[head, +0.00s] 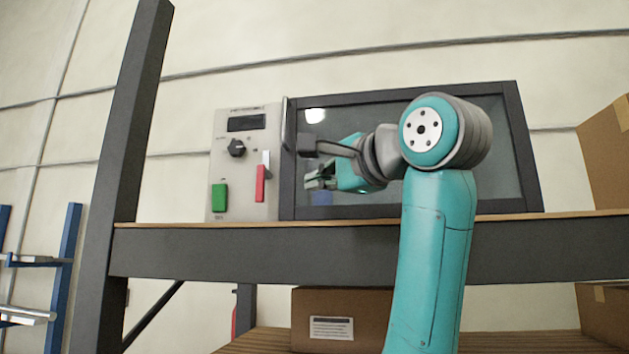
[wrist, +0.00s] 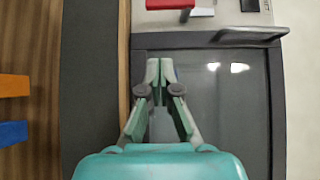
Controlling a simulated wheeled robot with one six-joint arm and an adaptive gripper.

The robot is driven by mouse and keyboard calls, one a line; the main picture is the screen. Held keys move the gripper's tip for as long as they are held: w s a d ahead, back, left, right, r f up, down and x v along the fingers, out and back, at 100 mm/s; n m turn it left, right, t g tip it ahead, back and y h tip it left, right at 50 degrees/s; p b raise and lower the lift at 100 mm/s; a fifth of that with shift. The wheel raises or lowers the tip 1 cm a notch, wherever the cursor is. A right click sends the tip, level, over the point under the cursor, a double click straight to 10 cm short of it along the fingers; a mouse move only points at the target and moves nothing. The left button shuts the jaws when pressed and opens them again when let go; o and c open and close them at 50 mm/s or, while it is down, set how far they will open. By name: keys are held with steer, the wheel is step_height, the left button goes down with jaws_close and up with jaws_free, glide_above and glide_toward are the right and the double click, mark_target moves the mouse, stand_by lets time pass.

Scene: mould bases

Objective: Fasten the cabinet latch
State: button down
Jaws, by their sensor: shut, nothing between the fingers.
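The cabinet has a dark-framed glass door (head: 512,150), which looks closed. It also shows in the wrist view (wrist: 235,110). An upright grey handle (head: 290,122) stands at the door's left edge, and it shows in the wrist view (wrist: 252,36). A light grey panel (head: 222,165) left of the door carries a red lever piece with a pale top (head: 261,182). Which of these parts is the latch I cannot tell for sure. My gripper (head: 314,181) is shut and empty in front of the door's lower left. In the wrist view its fingertips (wrist: 160,68) are together, apart from the handle.
The panel also has a dark knob (head: 237,148), a display (head: 247,122) and a green switch (head: 219,197). A dark post (head: 130,130) stands left of the panel. A shelf beam (head: 250,250) runs below. Cardboard boxes (head: 605,160) are at the right.

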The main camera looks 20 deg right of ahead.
mark_target(264, 176)
steer(key=w, duration=0.4)
steer(key=w+a, duration=0.1)
steer(key=w, duration=0.1)
steer(key=shift+w, duration=0.3)
steer(key=shift+w+a, duration=1.1)
steer(key=shift+a, duration=0.15)
steer(key=shift+w+a, duration=0.35)
steer(key=shift+a, duration=0.05)
